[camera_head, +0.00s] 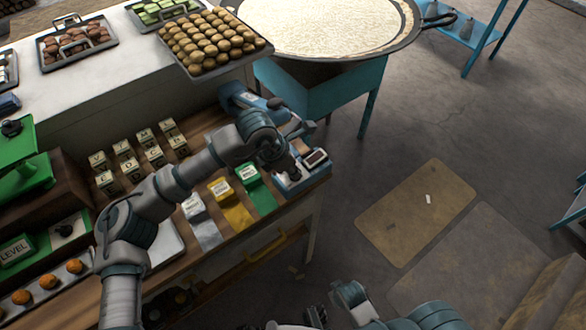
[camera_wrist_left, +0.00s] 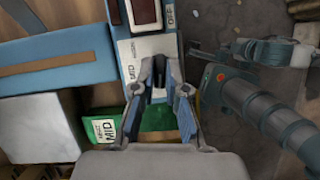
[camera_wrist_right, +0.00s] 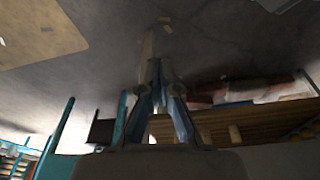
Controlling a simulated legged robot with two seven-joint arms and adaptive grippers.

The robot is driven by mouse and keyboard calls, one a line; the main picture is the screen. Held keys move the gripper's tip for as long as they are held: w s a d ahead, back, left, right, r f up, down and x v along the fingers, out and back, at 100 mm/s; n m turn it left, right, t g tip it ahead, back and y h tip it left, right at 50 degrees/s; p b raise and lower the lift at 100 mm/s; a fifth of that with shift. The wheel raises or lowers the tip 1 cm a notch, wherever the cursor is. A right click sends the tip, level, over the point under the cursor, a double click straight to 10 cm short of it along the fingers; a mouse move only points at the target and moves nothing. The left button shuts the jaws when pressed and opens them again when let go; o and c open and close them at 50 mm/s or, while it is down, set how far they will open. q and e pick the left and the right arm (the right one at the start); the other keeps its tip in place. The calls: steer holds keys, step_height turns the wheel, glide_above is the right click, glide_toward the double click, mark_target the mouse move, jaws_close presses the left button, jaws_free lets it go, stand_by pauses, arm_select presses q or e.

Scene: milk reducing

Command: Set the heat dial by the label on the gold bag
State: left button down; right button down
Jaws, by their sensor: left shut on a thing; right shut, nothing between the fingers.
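The gold bag (camera_head: 236,210) lies on the counter between a silver bag (camera_head: 201,222) and a green bag (camera_head: 257,190); its label is too small to read. The heat control box (camera_head: 309,164) stands at the counter's right end, with a panel marked MID and OFF in the left wrist view (camera_wrist_left: 139,47). My left gripper (camera_wrist_left: 160,80) is over this panel, shut on the heat dial, which its fingers mostly hide. The green bag's label (camera_wrist_left: 103,127) reads MID there. My right gripper (camera_wrist_right: 155,88) is shut and empty, away from the counter.
Letter blocks (camera_head: 130,158) stand in rows left of the bags. Trays of sweets (camera_head: 215,42) and a large pan of milk (camera_head: 320,25) are behind. A green LEVEL device (camera_head: 18,248) is at the left.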

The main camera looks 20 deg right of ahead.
arm_select(q)
steer(key=m, duration=0.2)
steer(key=m+g, duration=0.1)
steer(key=m, duration=0.1)
steer(key=shift+w+g+b, duration=0.2)
steer(key=shift+g+b, duration=0.1)
steer(key=shift+m, duration=0.7)
steer(key=shift+w+m+g, duration=0.1)
steer(key=shift+m+g, duration=0.4)
steer(key=shift+m, duration=0.3)
arm_select(e)
steer(key=shift+s+d+r, duration=0.1)
steer(key=shift+s+r, duration=0.05)
steer(key=shift+r, duration=0.65)
steer(key=shift+s+d+r, duration=0.1)
steer(key=shift+s+r, duration=0.05)
steer(key=shift+r, duration=0.6)
steer(key=shift+w, duration=0.1)
arm_select(q)
steer(key=c, duration=1.2)
jaws_free()
arm_select(e)
steer(key=shift+w+a, duration=0.1)
steer(key=shift+w, duration=0.1)
arm_select(q)
steer(key=v, duration=1.2)
steer(key=shift+w+d, duration=0.2)
steer(key=shift+d, duration=0.05)
arm_select(e)
steer(key=shift+s, duration=0.2)
